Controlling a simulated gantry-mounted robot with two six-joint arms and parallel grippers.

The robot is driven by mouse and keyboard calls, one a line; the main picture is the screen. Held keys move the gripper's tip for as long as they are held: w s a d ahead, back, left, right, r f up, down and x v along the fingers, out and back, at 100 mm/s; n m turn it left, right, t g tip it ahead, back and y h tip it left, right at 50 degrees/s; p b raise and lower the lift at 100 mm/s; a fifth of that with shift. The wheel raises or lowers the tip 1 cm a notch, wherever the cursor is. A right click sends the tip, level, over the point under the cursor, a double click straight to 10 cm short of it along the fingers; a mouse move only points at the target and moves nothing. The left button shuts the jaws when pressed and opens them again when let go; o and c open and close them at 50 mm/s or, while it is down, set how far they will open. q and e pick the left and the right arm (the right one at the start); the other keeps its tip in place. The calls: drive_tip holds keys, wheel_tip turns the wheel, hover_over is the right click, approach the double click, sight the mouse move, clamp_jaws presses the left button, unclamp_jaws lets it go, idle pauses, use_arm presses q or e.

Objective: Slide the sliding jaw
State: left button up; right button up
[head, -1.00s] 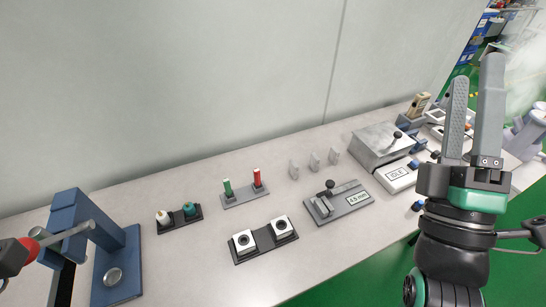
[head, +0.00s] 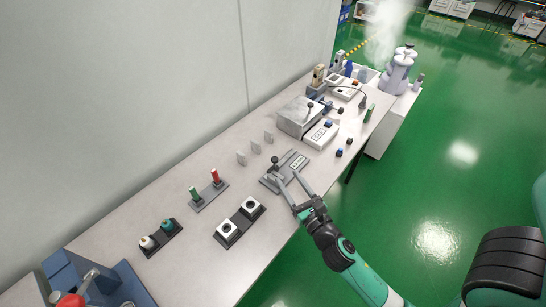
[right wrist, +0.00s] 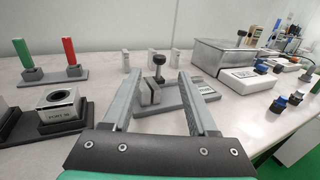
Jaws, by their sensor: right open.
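The sliding-jaw gauge is a grey plate (head: 270,186) with a small display (head: 298,162) and a black knob (head: 275,160) on its jaw. It lies near the table's front edge in the head view. In the right wrist view its jaw block (right wrist: 150,92) and black knob (right wrist: 159,59) show between my fingers, beyond the gripper. My right gripper (head: 290,185) is open and empty, its fingertips at the front side of the gauge. In the right wrist view its two fingers (right wrist: 157,95) spread on either side of the jaw. I cannot tell whether they touch it. My left gripper is not in view.
Left of the gauge stand two white port blocks (head: 228,229) and a stand with green and red pins (head: 208,192). Small grey upright pieces (head: 255,146) stand behind it. A metal box (head: 296,117) with a white display unit stands to the right. Small blue pieces (head: 339,153) lie near the front edge.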

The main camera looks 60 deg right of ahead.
sight(276, 161)
drive_tip(key=x, duration=0.9)
drive_tip(key=shift+w+d, duration=0.25)
drive_tip(key=shift+w, duration=0.1)
clamp_jaws()
idle(0.8)
